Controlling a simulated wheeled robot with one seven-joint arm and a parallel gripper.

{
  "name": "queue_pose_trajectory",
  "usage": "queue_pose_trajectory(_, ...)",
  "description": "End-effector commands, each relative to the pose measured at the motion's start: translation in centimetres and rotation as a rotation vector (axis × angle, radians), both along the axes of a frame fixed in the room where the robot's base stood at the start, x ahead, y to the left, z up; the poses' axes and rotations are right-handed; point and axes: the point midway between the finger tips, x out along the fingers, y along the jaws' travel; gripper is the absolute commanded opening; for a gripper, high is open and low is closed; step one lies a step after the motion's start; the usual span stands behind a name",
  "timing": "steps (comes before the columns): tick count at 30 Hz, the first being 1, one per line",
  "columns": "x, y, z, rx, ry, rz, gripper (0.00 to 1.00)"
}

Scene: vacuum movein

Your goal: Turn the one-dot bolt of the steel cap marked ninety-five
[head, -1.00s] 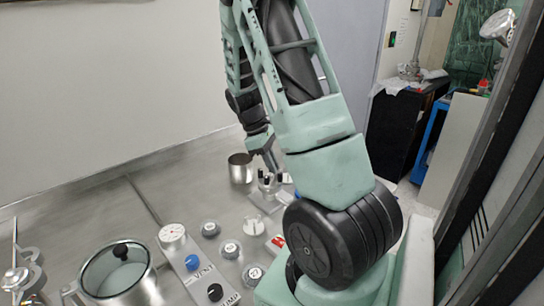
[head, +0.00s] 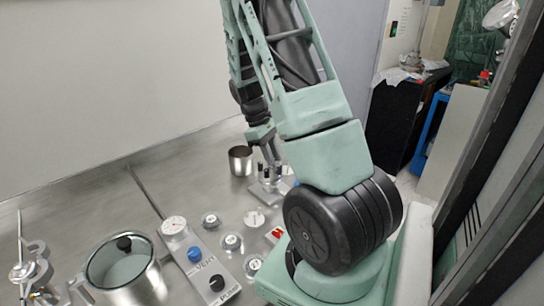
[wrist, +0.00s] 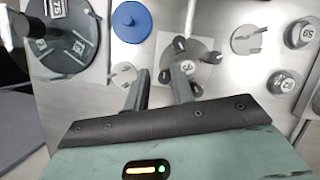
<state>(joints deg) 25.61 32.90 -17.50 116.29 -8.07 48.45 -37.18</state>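In the wrist view, a grey round steel cap (wrist: 201,75) has a pale label, too blurred to read surely, and several dark upright bolts around it. One bolt (wrist: 165,77) shows between my fingers; its dots cannot be made out. My gripper (wrist: 160,76) is open, its two fingers apart over the cap's left side. I cannot tell whether either finger touches the bolt. In the head view, my gripper (head: 272,165) points down at the cap's dark bolts, and the arm hides part of that area.
Small numbered caps (wrist: 283,82) sit to the right. In the head view, a steel cup (head: 240,161), a knobbed gauge panel (head: 205,268) and a glass-lidded pot (head: 124,265) stand on the bench.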

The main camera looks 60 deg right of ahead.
Motion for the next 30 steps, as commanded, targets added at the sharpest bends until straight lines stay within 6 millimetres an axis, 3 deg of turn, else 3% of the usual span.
queue_pose_trajectory(20,0.0,0.8,0.2,0.016,0.008,0.001,0.35)
queue_pose_trajectory(30,1.0,1.2,3.3,0.013,0.004,0.005,0.35)
